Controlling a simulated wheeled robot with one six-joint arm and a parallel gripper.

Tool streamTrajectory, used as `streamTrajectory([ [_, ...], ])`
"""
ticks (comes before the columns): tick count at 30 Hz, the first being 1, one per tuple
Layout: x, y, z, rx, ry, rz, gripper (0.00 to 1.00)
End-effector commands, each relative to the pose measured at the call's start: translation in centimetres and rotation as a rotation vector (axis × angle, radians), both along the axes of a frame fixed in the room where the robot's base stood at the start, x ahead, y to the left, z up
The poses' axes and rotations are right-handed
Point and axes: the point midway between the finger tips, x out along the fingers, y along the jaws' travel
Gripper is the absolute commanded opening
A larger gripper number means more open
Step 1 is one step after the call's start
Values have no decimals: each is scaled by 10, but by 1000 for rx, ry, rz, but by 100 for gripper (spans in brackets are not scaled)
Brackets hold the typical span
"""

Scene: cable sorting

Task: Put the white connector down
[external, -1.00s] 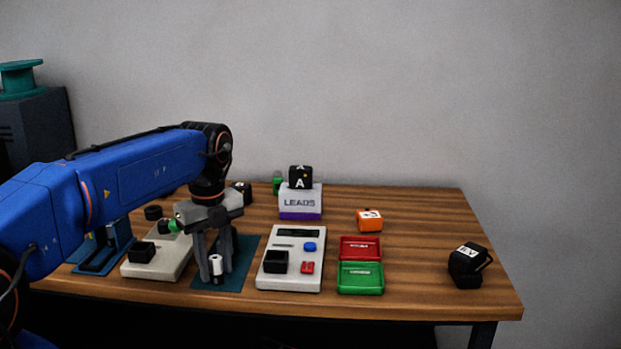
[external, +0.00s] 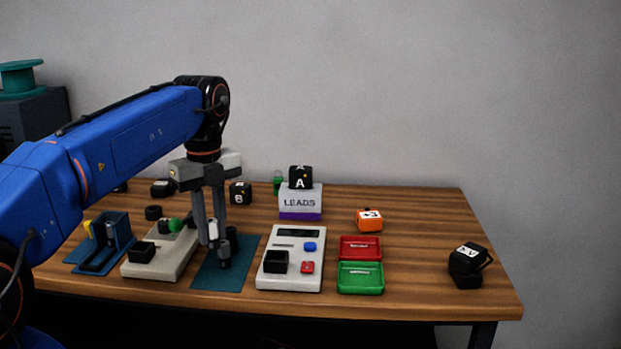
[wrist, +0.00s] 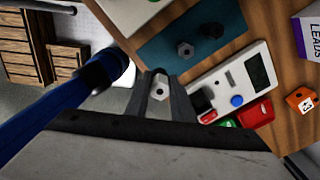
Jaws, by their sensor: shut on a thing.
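My gripper (external: 213,237) is shut on the white connector (external: 213,229) and holds it upright above the teal mat (external: 205,277). The wrist view also shows the white connector (wrist: 160,91) between the two fingers, facing the camera. Two dark pegs stand on the mat: a grey one (wrist: 185,50) and a black one (wrist: 212,31) in the wrist view. In the external view they sit just below the fingers and partly overlap. The connector looks apart from the mat and the pegs.
A grey tester box (external: 290,284) with a black socket stands right of the mat, then red (external: 360,247) and green (external: 360,277) trays. A pale fixture (external: 150,269) and a blue stand (external: 115,232) are on the left. The right part of the table is mostly clear.

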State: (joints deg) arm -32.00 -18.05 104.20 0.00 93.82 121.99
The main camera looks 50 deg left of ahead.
Motion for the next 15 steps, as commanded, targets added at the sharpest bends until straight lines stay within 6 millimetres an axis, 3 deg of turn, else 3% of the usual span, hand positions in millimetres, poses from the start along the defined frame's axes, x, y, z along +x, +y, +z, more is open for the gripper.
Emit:
streamTrajectory([
  [3, 0, 0, 11, 0, -1, 0, 0],
  [10, 1, 3, 16, -1, 1, 4, 0],
  [15, 14, 25, 21, -1, 2, 39, 0],
])
